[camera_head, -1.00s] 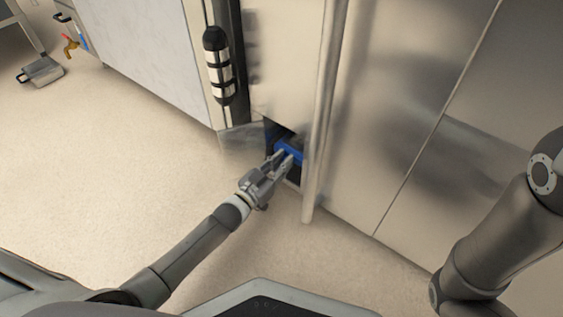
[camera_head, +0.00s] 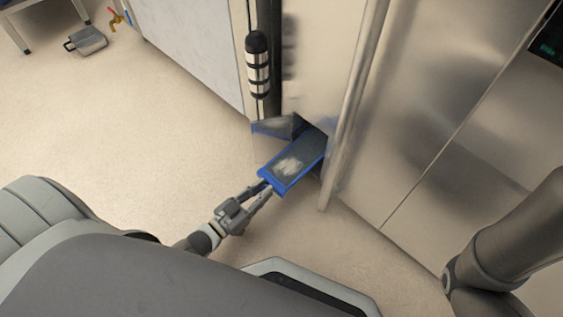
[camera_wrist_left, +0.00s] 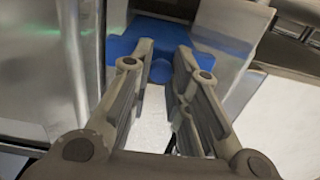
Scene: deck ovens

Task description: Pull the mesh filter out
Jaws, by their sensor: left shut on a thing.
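The mesh filter (camera_head: 296,160) is a flat panel with a blue frame and a dark mesh with a pale dusty patch. It sticks out of a dark opening low in the metal unit, its far end still inside or hidden at the opening. My left gripper (camera_head: 263,188) is shut on the filter's near blue edge. In the left wrist view the blue filter (camera_wrist_left: 150,35) lies at the tips of my left gripper (camera_wrist_left: 163,55). My right gripper is outside the picture; only part of my right arm shows at the right.
A vertical metal handle bar (camera_head: 352,105) stands just right of the opening. A black and silver cylinder (camera_head: 257,65) is fixed above left of it. The floor left of the filter is clear.

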